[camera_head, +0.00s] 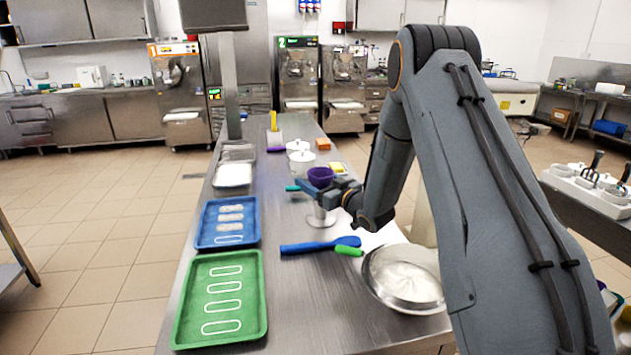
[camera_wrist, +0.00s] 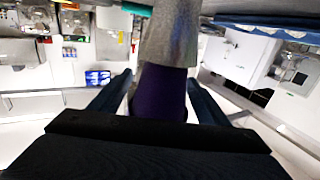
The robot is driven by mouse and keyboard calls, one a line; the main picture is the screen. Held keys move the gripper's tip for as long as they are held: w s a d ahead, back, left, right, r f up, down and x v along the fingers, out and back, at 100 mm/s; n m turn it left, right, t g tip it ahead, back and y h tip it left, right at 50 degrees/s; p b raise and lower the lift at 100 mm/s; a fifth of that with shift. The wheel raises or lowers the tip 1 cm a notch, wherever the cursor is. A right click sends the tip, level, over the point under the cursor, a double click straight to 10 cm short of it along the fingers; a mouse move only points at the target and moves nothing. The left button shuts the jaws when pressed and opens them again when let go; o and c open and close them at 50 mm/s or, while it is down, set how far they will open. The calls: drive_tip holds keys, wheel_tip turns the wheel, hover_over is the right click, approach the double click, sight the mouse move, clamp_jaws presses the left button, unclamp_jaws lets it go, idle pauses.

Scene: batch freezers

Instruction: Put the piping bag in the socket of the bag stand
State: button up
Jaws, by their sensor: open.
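The purple piping bag (camera_head: 320,174) stands upright over the middle of the table. Its lower end appears to sit inside the grey metal bag stand (camera_head: 319,216). In the wrist view the purple bag (camera_wrist: 161,92) meets the rim of the grey cup of the stand (camera_wrist: 171,38), and the part inside is hidden. My gripper (camera_head: 315,187) is at the bag's height, beside the stand. In the wrist view its two fingers (camera_wrist: 158,92) are open, one on each side of the bag, with a visible gap at least on the right.
A blue spatula (camera_head: 318,246), a green piece (camera_head: 349,250) and a metal bowl (camera_head: 404,277) lie in front of the stand. Blue (camera_head: 228,223) and green trays (camera_head: 222,298) line the left edge. White pots (camera_head: 301,162) stand behind. The table's near middle is clear.

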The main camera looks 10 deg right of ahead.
drive_tip(key=b+v, duration=0.4)
drive_tip(key=v, duration=0.8)
drive_tip(key=shift+r, duration=0.2)
